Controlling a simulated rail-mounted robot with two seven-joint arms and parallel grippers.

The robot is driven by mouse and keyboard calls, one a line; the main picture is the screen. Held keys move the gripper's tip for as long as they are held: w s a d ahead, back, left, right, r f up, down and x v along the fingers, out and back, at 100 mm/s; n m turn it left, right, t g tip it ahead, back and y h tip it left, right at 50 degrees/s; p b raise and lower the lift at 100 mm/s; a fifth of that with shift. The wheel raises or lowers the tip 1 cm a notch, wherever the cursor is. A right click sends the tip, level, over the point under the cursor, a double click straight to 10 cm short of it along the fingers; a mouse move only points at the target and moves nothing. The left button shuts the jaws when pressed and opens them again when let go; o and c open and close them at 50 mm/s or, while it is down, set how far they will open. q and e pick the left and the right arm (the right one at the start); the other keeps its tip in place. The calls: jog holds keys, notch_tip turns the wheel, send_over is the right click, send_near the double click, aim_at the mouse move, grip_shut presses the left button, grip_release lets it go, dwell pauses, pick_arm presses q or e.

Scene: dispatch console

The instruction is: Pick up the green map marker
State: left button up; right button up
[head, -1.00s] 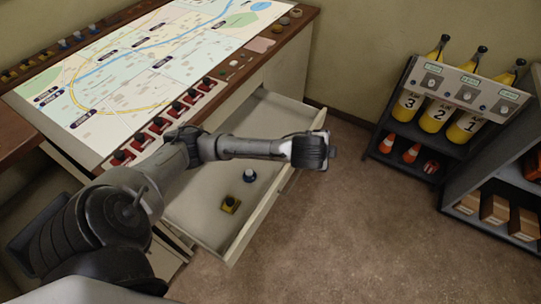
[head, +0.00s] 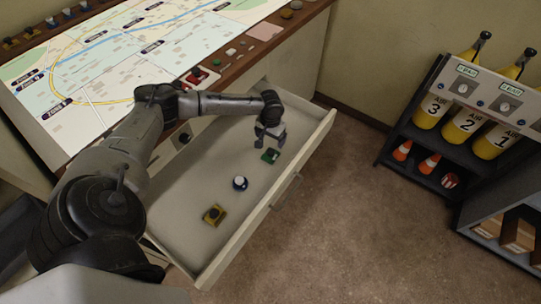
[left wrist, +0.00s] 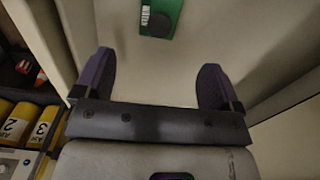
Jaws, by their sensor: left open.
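The green map marker (head: 270,155) lies on the floor of the open drawer (head: 205,180), towards its far right end. In the left wrist view the green marker (left wrist: 160,14) shows at the top edge, partly cut off, with a dark round knob and a white label. My left gripper (head: 270,140) hangs over the drawer, just above the marker. Its two fingers (left wrist: 155,85) are spread wide with nothing between them, and the marker lies beyond the fingertips. My right gripper is not in view.
Shelves with yellow air cylinders (head: 462,126) stand at the right, with open floor between.

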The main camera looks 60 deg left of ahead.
aim_at(271, 152)
pick_arm(q)
notch_tip(271, 152, down, 4)
jog(key=shift+d+f+b, duration=0.1)
jog(key=shift+f+b, duration=0.1)
jog(key=shift+b, duration=0.4)
jog(key=shift+s+f, duration=0.1)
jog(key=shift+f, duration=0.5)
notch_tip(271, 152, down, 5)
jog(key=b, duration=0.3)
jog(key=shift+r, duration=0.1)
jog(key=shift+c, duration=1.4)
jog(key=c, duration=0.7)
